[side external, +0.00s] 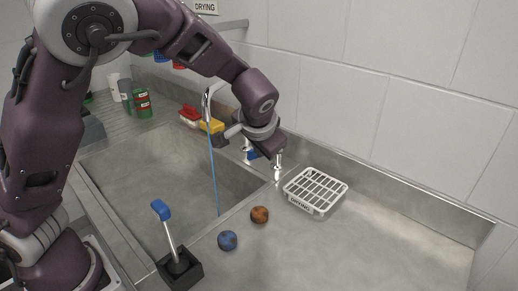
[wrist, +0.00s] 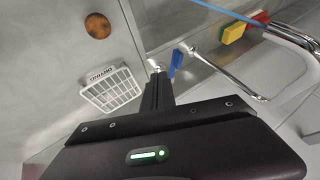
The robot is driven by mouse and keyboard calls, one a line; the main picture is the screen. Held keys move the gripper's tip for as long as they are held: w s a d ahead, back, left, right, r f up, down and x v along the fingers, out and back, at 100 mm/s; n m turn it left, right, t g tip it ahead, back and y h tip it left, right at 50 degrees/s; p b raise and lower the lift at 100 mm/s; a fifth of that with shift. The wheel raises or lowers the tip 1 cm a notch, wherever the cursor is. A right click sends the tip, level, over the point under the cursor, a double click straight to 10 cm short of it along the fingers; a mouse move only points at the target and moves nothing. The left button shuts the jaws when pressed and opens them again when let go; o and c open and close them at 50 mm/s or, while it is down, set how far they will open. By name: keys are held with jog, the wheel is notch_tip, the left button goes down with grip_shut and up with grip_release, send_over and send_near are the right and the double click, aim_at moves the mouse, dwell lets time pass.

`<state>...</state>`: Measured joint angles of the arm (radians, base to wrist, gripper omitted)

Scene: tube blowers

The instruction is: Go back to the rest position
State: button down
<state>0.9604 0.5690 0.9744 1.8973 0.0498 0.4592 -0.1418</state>
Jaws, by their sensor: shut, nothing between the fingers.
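My gripper (side external: 279,160) hangs above the back rim of the sink, by the tap fittings and left of the drying rack. It is shut and empty; its closed fingers show in the wrist view (wrist: 157,76). A blue lever (wrist: 176,63) is close beside the fingers in the wrist view. In the side view the lever (side external: 252,154) is partly hidden by my gripper. I cannot tell whether the fingers touch the fittings. The curved metal tap (side external: 207,100) stands over the basin, with a thin blue stream (side external: 213,170) below it.
A white drying rack (side external: 315,190) sits on the counter. A blue-handled brush (side external: 170,232) stands in a black holder (side external: 180,270). Yellow and red items (side external: 212,126) are behind the basin. The right counter is clear.

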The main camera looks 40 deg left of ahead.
jog(key=s+r+h, duration=0.1)
jog(key=s+r, duration=0.2)
jog(key=s, duration=0.7)
jog(key=s+r+h, duration=0.2)
jog(key=s+r, duration=0.1)
jog(key=s, duration=0.7)
jog(key=s+r+h, duration=0.1)
jog(key=s+r, duration=0.2)
jog(key=s, duration=0.6)
jog(key=shift+s+a+n+h, duration=0.2)
jog(key=shift+s+n+h, duration=0.2)
